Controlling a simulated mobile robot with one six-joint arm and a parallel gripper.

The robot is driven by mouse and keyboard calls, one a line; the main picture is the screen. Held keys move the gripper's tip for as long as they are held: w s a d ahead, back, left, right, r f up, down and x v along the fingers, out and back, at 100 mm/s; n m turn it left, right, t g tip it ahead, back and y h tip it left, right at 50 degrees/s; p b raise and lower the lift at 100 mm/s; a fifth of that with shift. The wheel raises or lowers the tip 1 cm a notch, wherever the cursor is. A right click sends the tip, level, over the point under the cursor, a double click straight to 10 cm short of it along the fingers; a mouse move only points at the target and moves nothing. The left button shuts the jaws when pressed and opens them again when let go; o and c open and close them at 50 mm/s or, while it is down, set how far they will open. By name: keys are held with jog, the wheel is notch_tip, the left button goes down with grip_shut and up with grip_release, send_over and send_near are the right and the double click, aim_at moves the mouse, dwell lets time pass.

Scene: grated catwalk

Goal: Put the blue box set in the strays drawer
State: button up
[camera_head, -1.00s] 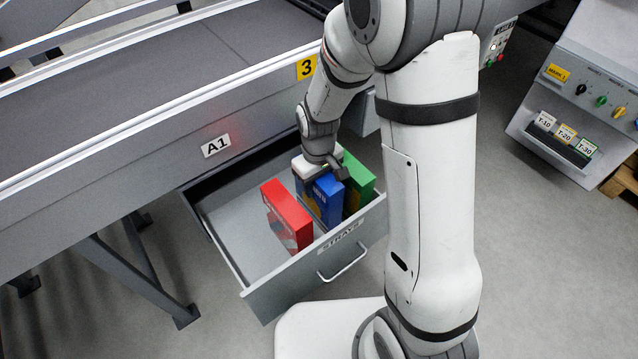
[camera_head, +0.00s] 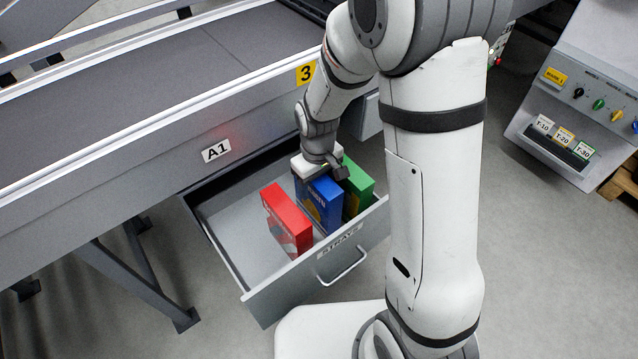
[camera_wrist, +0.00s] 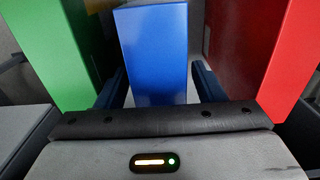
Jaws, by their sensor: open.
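The blue box (camera_head: 321,203) stands upright in the open strays drawer (camera_head: 228,240), between a red box (camera_head: 286,222) and a green box (camera_head: 358,188). My gripper (camera_head: 322,170) is just above the top of the blue box. In the wrist view the blue box (camera_wrist: 155,58) sits between my two open fingers (camera_wrist: 160,88), with a narrow gap visible on each side. The green box (camera_wrist: 50,50) is at the left and the red box (camera_wrist: 262,50) at the right. The lower part of the blue box is partly hidden by the drawer front.
The drawer hangs open under a conveyor (camera_head: 130,110) marked A1. The drawer's left part is bare. A control panel (camera_head: 580,95) with knobs stands at the right. A conveyor leg (camera_head: 140,280) stands left of the drawer.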

notch_tip(320, 180, up, 10)
jog(key=p, duration=0.3)
jog(key=shift+r, duration=0.2)
jog(key=s+d+r+m+t, duration=0.1)
jog(key=s+d+r+m, duration=0.5)
jog(key=s+d+r, duration=0.3)
jog(key=s+d, duration=0.3)
jog(key=s, duration=0.1)
jog(key=shift+s+m, duration=0.4)
jog(key=shift+s, duration=0.1)
jog(key=shift+c, duration=0.5)
